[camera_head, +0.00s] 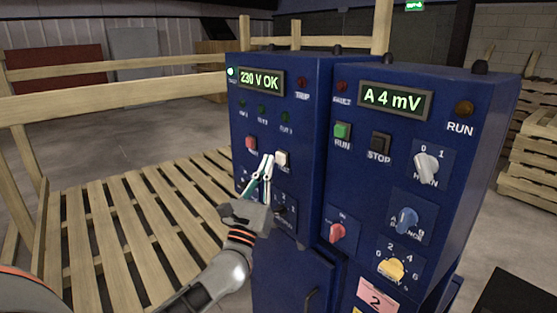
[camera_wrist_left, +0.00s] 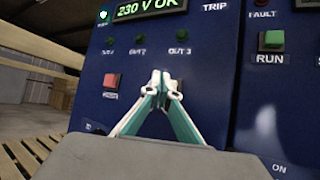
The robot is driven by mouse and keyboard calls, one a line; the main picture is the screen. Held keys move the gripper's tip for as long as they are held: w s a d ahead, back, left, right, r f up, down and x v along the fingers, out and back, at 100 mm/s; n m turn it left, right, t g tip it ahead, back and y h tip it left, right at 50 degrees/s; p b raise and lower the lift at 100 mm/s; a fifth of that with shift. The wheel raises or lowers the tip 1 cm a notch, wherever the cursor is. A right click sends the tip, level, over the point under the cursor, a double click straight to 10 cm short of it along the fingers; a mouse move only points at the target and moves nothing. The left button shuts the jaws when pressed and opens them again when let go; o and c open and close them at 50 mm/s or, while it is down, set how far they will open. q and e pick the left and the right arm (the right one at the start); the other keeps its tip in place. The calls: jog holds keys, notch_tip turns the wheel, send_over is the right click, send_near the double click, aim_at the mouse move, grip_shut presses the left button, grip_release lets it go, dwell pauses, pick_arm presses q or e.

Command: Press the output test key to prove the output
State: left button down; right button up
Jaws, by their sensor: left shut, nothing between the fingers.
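A white square key (camera_head: 281,158) sits on the left blue cabinet (camera_head: 290,90), right of a red key (camera_head: 250,143). The label under the white key is partly covered. My left gripper (camera_head: 267,158) is shut and empty, with its fingertips just left of the white key in the head view; I cannot tell whether they touch it. In the left wrist view the fingertips (camera_wrist_left: 165,80) point at the panel below the OUT 2 and OUT 3 labels, and the white key is not clearly visible behind them. The left display (camera_head: 261,81) reads 230 V OK.
A wooden pallet-like deck (camera_head: 110,220) and rails stand at the left.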

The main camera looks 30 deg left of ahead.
pick_arm(q)
jog(key=shift+w, duration=0.15)
jog(key=shift+w+d, duration=0.2)
jog(key=shift+w, duration=0.05)
jog(key=shift+w+d, duration=0.15)
jog(key=shift+w, duration=0.35)
dwell(0.9)
jog(key=shift+s, duration=0.2)
jog(key=shift+s+a, duration=0.35)
jog(key=shift+s, duration=0.3)
jog(key=shift+s, duration=0.1)
jog(key=s, duration=0.1)
jog(key=s+a, duration=0.1)
jog(key=s, duration=0.1)
jog(key=s+a, duration=0.1)
jog(key=shift+s, duration=0.25)
dwell(0.9)
